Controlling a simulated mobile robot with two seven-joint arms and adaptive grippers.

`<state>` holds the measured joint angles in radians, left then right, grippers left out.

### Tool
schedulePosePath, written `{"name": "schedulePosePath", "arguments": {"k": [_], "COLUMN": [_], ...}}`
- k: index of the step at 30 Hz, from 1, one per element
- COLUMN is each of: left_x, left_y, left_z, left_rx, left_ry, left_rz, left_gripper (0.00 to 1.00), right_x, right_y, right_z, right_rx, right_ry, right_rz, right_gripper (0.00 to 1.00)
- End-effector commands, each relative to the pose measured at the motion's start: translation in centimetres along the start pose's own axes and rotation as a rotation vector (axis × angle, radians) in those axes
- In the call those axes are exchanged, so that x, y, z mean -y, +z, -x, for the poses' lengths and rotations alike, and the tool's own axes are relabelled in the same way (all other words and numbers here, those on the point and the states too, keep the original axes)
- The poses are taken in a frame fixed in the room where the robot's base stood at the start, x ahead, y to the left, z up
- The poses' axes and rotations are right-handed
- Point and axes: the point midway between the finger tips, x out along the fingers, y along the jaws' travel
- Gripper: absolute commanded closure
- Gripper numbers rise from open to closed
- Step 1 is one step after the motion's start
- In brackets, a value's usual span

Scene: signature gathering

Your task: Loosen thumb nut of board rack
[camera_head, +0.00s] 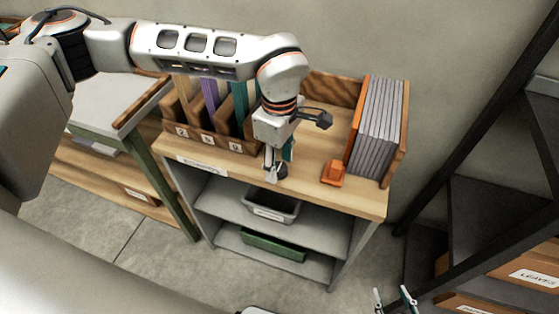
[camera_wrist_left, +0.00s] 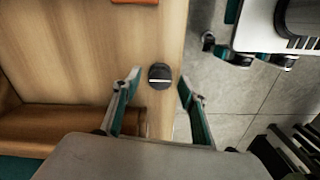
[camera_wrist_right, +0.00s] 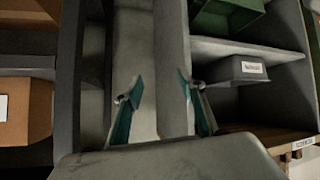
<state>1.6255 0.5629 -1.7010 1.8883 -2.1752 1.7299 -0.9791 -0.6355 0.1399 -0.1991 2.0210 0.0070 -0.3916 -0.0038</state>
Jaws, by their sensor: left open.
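A dark round knob with a pale line across it, which looks like the thumb nut (camera_wrist_left: 160,76), sits near the edge of the wooden top in the left wrist view. My left gripper (camera_head: 276,168) is over the front edge of the bench top. Its fingers (camera_wrist_left: 158,92) are open, one on each side of the knob, with visible gaps; I cannot tell their height above it. Grey boards (camera_head: 377,125) stand upright in a wooden rack (camera_head: 400,145) at the right end. My right gripper (camera_head: 393,300) is open and empty, low in front; its fingers also show in the right wrist view (camera_wrist_right: 157,92).
An orange block (camera_head: 333,173) lies on the bench top (camera_head: 305,180) right of my left gripper. A lettered divider box (camera_head: 210,138) stands to the left. Shelves below hold a grey bin (camera_head: 270,207) and a green bin (camera_head: 273,245). Dark shelving (camera_head: 480,205) stands at right.

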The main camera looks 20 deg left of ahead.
Motion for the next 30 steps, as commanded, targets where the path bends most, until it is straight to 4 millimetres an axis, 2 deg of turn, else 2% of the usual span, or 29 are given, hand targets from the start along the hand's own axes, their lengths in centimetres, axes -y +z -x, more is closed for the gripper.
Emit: {"name": "schedulePosePath", "arguments": {"k": [4,8,9,20,30], "left_x": [0.0,0.0,0.0,0.0,0.0], "left_y": [0.0,0.0,0.0,0.0,0.0], "left_z": [0.0,0.1,0.1,0.2,0.3], "left_rx": [0.0,0.0,0.0,0.0,-0.001], "left_ry": [0.0,0.0,0.0,0.001,0.002], "left_rz": [0.0,0.0,0.0,0.035,0.253], "left_gripper": [0.57,0.91,0.96,0.96,0.96], "right_x": [-0.4,-0.5,-0.5,-0.4,0.2], "right_y": [-0.6,-0.9,-0.9,-0.7,-1.3], "right_z": [-0.3,-0.4,-0.4,-0.1,0.8], "right_rx": [-0.01,-0.016,-0.016,-0.01,-0.007], "right_ry": [0.005,0.007,0.007,0.004,-0.007], "right_rz": [0.002,0.004,0.004,0.002,-0.011], "right_gripper": [0.6,0.6,0.6,0.6,0.6]}}
